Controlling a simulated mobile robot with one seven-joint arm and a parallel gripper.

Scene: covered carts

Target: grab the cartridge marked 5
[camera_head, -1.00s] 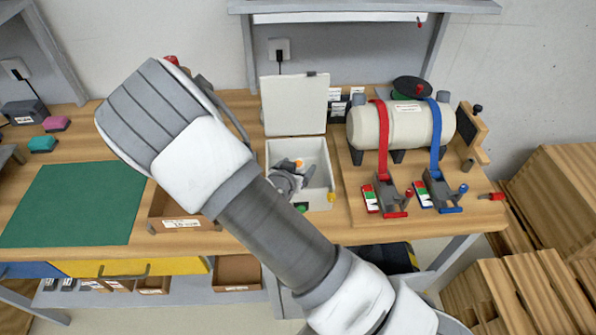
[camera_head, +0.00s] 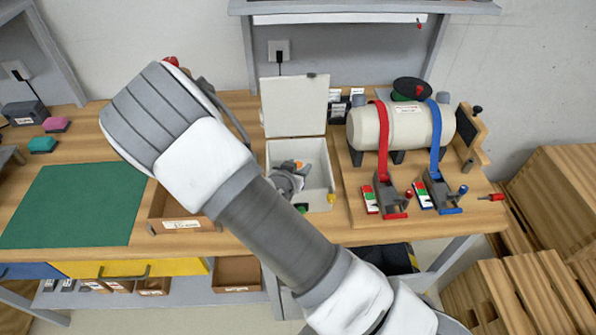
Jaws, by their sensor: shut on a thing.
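The open white box (camera_head: 323,150) stands mid-bench with its lid raised. My gripper (camera_head: 290,178) is inside it, grey and partly hidden by my own arm. It is shut on a small piece with an orange top (camera_head: 298,165). A yellow piece (camera_head: 331,198) and a green piece (camera_head: 302,208) show at the front of the box. No number 5 can be read on any of them, so I cannot tell which is the cartridge marked 5.
My arm crosses the view and hides part of a wooden tray (camera_head: 172,227). To the right, a cream tank (camera_head: 400,127) sits on a board under red and blue straps with clamps. A green mat (camera_head: 70,205) lies clear at left. Wooden crates (camera_head: 545,200) stand at right.

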